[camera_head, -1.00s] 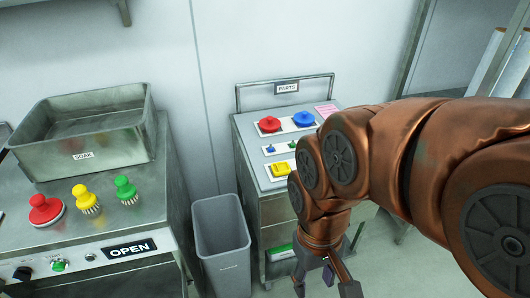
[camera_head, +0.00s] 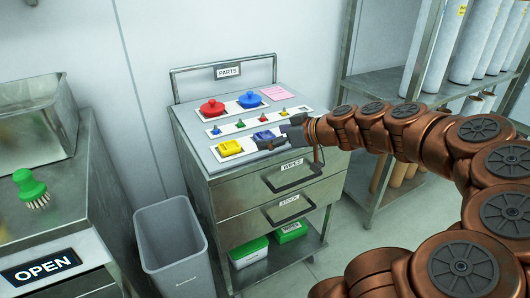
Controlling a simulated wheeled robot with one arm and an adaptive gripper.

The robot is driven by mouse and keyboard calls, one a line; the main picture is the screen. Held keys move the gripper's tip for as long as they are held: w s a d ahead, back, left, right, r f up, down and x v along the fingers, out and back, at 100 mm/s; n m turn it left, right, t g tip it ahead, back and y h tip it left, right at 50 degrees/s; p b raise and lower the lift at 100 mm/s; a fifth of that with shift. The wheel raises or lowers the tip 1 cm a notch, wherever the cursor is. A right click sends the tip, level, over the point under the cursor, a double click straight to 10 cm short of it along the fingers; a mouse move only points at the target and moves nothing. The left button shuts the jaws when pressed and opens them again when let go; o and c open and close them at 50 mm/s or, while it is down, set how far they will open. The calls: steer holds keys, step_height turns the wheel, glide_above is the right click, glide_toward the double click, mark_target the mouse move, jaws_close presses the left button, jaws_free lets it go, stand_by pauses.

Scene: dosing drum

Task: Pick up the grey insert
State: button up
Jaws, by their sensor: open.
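A yellow insert (camera_head: 230,148) lies at the left of the row. Whether the fingers touch anything is too small to tell.
Behind are a red lid (camera_head: 212,108), a blue lid (camera_head: 250,99) and small coloured knobs (camera_head: 239,124). A grey bin (camera_head: 172,245) stands left of the cart, beside a steel counter (camera_head: 75,205) with a green brush (camera_head: 30,187). A shelf rack (camera_head: 385,85) stands right.

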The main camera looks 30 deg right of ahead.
steer(key=t+h, duration=0.1)
glide_toward(260, 135)
steer(key=shift+w+d+f+m, duration=0.1)
steer(key=shift+d+f+m, duration=0.2)
steer(key=shift+f, duration=0.15)
steer(key=shift+r+x, duration=0.2)
steer(key=shift+x, duration=3.4)
steer(key=shift+w+d, duration=0.1)
steer(key=shift+w, duration=0.05)
steer(key=shift+c, duration=0.3)
steer(key=c, duration=1.2)
